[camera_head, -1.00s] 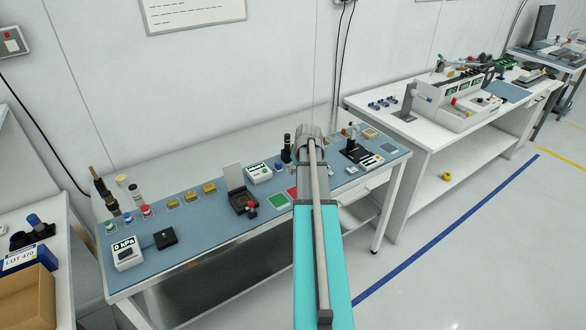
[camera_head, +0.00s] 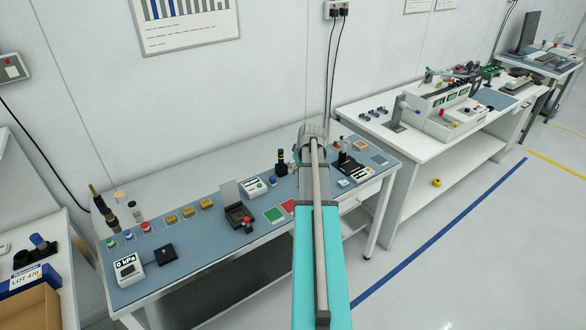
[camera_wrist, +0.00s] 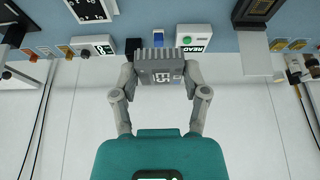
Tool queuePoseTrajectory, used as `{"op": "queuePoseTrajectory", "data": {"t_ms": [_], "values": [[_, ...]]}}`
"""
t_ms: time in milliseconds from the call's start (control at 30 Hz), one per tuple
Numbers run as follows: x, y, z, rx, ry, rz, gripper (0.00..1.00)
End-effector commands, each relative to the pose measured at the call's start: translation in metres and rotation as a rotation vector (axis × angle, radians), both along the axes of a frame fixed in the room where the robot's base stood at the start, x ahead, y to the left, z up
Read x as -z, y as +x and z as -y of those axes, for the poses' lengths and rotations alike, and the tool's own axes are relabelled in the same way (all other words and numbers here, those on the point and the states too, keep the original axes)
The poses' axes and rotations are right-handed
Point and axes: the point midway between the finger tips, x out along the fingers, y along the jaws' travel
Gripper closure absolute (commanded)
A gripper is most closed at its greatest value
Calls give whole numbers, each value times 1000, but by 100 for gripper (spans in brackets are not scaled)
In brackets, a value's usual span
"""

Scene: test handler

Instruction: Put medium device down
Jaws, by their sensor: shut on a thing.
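My gripper (camera_wrist: 160,74) is shut on a grey block-like device (camera_wrist: 158,54) with a ribbed edge and a pale printed label, in the middle of the wrist view. A finger presses on each side of it. The blue bench mat (camera_wrist: 222,42) shows beyond the device. Whether the device touches the mat cannot be told. The mat (camera_head: 190,245) there carries several small gold devices (camera_head: 188,212) in a row at the left.
In the wrist view a white READ box (camera_wrist: 194,32) with a green button stands close right of the device. A white display box (camera_wrist: 88,46) stands left. In the head view, a black open-lidded fixture (camera_head: 238,214), green pad (camera_head: 273,214) and red pad (camera_head: 288,206) lie left of my arm.

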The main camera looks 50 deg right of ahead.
Motion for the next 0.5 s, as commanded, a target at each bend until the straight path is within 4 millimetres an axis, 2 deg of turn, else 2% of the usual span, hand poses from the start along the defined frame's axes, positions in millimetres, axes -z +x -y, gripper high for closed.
{"op": "queuePoseTrajectory", "data": {"t_ms": [33, 500], "values": [[-18, -2, 4, -2, 0, 0, 95], [-94, -20, 30, -35, 1, -1, 95]]}}
